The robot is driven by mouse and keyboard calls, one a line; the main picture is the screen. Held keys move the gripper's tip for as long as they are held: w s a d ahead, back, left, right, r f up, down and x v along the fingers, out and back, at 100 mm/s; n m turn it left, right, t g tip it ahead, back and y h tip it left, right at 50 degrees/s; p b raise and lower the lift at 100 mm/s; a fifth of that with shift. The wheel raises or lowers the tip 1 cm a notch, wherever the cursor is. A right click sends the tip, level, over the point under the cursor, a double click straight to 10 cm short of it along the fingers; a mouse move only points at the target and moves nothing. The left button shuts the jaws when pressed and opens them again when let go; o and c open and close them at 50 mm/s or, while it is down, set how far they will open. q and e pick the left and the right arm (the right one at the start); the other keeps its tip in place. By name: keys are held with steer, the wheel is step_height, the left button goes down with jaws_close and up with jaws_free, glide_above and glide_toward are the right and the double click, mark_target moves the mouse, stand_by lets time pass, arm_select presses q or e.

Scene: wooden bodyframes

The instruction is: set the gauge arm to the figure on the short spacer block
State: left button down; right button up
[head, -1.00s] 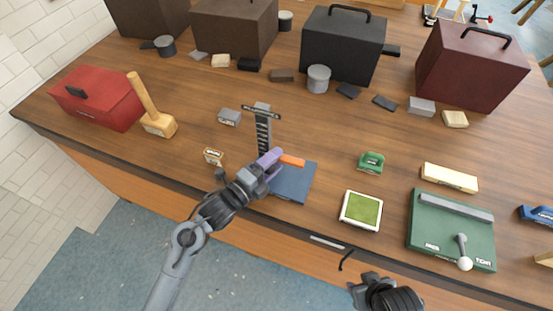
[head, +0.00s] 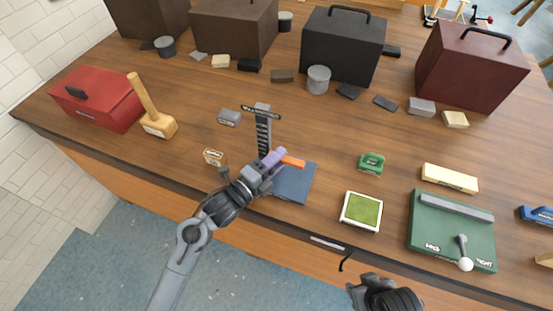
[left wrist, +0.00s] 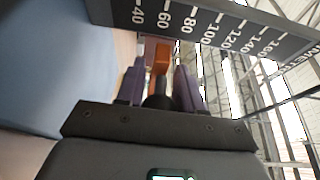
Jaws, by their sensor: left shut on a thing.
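The gauge post (head: 263,132) stands upright on the table with a dark printed scale; a blue plate (head: 298,183) lies beside it. In the left wrist view the scale (left wrist: 215,28) shows figures from 40 to 160. My left gripper (head: 274,158) is shut on the orange gauge arm (head: 293,161), which also shows between the purple fingers in the left wrist view (left wrist: 160,56). A small tan block (head: 213,157) and a grey block (head: 229,117) bear labels too small to read; I cannot tell which is the short spacer block. My right gripper (head: 366,291) hangs at the front edge, fingers unclear.
A mallet (head: 158,124) and red box (head: 97,98) stand left. A green stamp-like piece (head: 371,162), a green pad (head: 361,211), a cream block (head: 450,178) and a green lever board (head: 450,235) lie right. Dark cases and loose blocks line the back.

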arm_select(q)
steer(key=shift+r, duration=0.1)
stand_by(0.3)
steer(key=c, duration=0.8)
jaws_free()
steer(key=shift+a, duration=0.1)
steer(key=p+v, duration=0.1)
steer(key=v, duration=0.8)
steer(key=shift+s+a, duration=0.15)
steer(key=shift+s, duration=0.05)
steer(key=shift+s+a, duration=0.35)
steer(key=shift+s, duration=0.05)
